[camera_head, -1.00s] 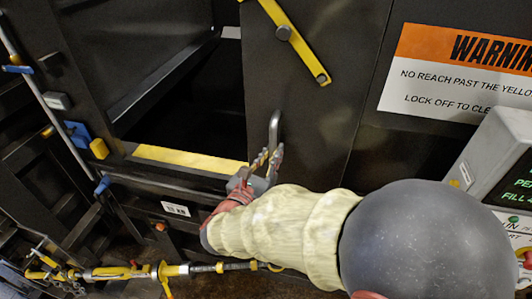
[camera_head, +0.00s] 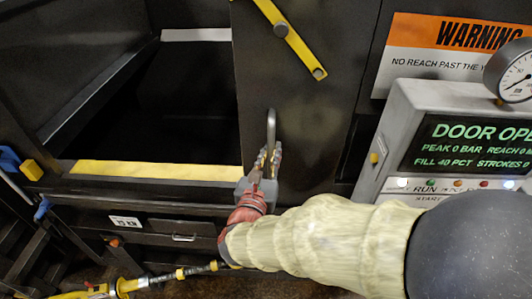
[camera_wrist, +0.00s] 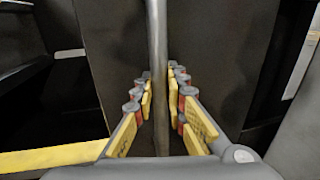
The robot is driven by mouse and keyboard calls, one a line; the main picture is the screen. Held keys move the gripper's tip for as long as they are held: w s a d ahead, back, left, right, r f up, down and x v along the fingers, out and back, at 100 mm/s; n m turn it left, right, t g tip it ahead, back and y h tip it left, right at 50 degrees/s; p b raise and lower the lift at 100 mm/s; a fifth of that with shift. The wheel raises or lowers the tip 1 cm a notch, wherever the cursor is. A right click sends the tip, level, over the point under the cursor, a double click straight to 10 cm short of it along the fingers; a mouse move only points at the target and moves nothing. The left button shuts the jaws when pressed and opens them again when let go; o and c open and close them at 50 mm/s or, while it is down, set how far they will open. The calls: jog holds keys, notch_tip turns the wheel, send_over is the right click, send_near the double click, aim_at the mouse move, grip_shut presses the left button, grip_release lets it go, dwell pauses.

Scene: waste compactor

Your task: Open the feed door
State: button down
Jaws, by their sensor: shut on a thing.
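The feed door (camera_head: 300,100) is a dark upright panel with a yellow lever (camera_head: 280,30) on its face. The dark feed opening (camera_head: 170,105) shows uncovered to the left of the door, with a yellow strip (camera_head: 160,170) along its lower edge. The door's grey bar handle (camera_head: 271,128) stands upright low on the panel. My gripper (camera_head: 265,160) is shut on this handle. In the wrist view the handle (camera_wrist: 157,60) runs upright between my yellow-padded fingers (camera_wrist: 160,105). My forearm hides part of the machine below.
A grey control box (camera_head: 400,110) stands close to the right, its green screen (camera_head: 470,145) reading "DOOR OPE…", with a gauge (camera_head: 512,75) above it. An orange and white warning sign (camera_head: 430,45) is behind it. A yellow-and-black rod (camera_head: 160,280) lies low at left.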

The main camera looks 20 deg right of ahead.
jog(key=c, duration=1.8)
grip_release()
jog(key=shift+s+a, duration=0.35)
jog(key=shift+a, duration=0.05)
jog(key=v, duration=1.1)
jog(key=shift+f, duration=0.1)
